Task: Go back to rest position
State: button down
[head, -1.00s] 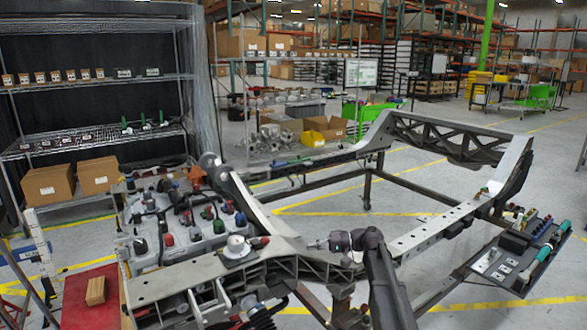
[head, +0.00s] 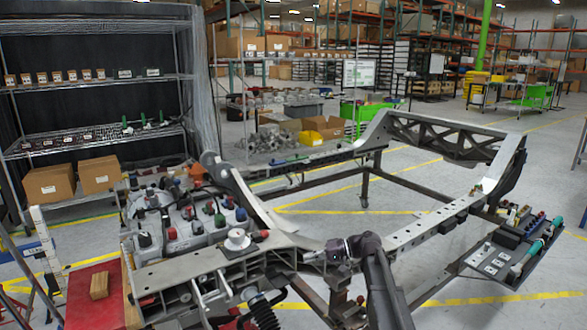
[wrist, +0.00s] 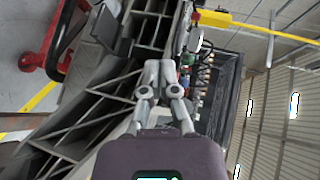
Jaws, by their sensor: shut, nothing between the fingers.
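My gripper (head: 312,256) is at the lower middle of the head view, pointing left, close in view to the near part of the grey metal chassis frame (head: 405,238). Whether it touches the frame I cannot tell. In the wrist view my gripper (wrist: 159,68) has its fingertips together with nothing between them. The ribbed chassis casting (wrist: 110,95) lies behind and to the left of the fingers there.
A grey block with several coloured caps (head: 195,226) sits left of my gripper. A dark tool tray (head: 500,262) stands at the right. A red table (head: 80,306) with a small wooden block (head: 99,286) is at the lower left. Shelving (head: 95,80) stands behind.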

jog(key=s+d+f+h, duration=0.4)
jog(key=s+f+h, duration=0.1)
jog(key=s, duration=0.3)
jog(key=s+d+f+m+h, duration=0.1)
jog(key=s+d+f+h, duration=0.35)
jog(key=s, duration=0.35)
jog(key=s+d+f+h, duration=0.3)
jog(key=s+f+h, duration=0.15)
jog(key=s, duration=0.35)
notch_tip(320, 180, up, 15)
jog(key=h+p, duration=0.1)
jog(key=p, duration=1.3)
jog(key=shift+d+f, duration=0.2)
jog(key=shift+d, duration=0.15)
